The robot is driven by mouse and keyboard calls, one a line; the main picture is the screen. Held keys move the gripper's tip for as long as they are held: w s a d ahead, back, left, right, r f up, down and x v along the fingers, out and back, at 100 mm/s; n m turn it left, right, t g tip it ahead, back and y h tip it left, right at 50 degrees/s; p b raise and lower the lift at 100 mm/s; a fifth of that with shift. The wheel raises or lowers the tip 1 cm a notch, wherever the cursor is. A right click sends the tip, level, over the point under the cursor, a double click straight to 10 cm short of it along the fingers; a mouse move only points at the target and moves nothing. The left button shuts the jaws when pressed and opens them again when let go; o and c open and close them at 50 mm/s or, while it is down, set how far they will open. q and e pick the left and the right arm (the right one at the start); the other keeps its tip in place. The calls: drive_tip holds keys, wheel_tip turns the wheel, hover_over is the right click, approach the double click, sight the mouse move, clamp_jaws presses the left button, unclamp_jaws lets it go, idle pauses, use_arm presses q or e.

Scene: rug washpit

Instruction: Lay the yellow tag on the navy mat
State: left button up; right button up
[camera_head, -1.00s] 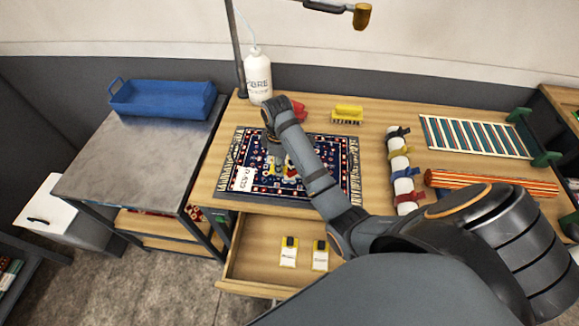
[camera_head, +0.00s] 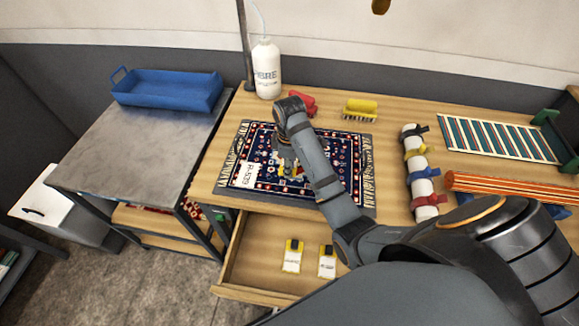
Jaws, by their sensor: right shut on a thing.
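A navy patterned rug (camera_head: 345,150) with fringed ends lies flat on the wooden table; it is the only navy mat-like thing I can make out. A white card (camera_head: 245,174) with print lies on its left part. My right gripper (camera_head: 284,160) points down over the rug's middle, partly hidden by my own arm. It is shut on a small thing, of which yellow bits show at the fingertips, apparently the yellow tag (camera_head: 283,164). I cannot tell whether this touches the rug. My left gripper is not in view.
An open drawer (camera_head: 257,291) below the table's front holds two white-and-yellow tags (camera_head: 292,257). Behind the rug are a white bottle (camera_head: 267,72), a red item (camera_head: 301,103) and a yellow brush (camera_head: 360,108). A blue tray (camera_head: 167,92) sits left.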

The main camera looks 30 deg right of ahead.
drive_tip(key=shift+f, duration=0.15)
drive_tip(key=o, duration=0.9)
drive_tip(key=shift+w+f, duration=0.1)
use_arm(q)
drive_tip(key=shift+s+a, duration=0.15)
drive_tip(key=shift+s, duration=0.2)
use_arm(e)
drive_tip(key=shift+d+r, duration=0.1)
drive_tip(key=shift+r, duration=0.1)
use_arm(q)
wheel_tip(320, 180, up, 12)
drive_tip(key=p, duration=1.1)
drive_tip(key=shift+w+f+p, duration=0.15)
drive_tip(key=shift+p, duration=0.2)
use_arm(e)
wheel_tip(320, 180, up, 12)
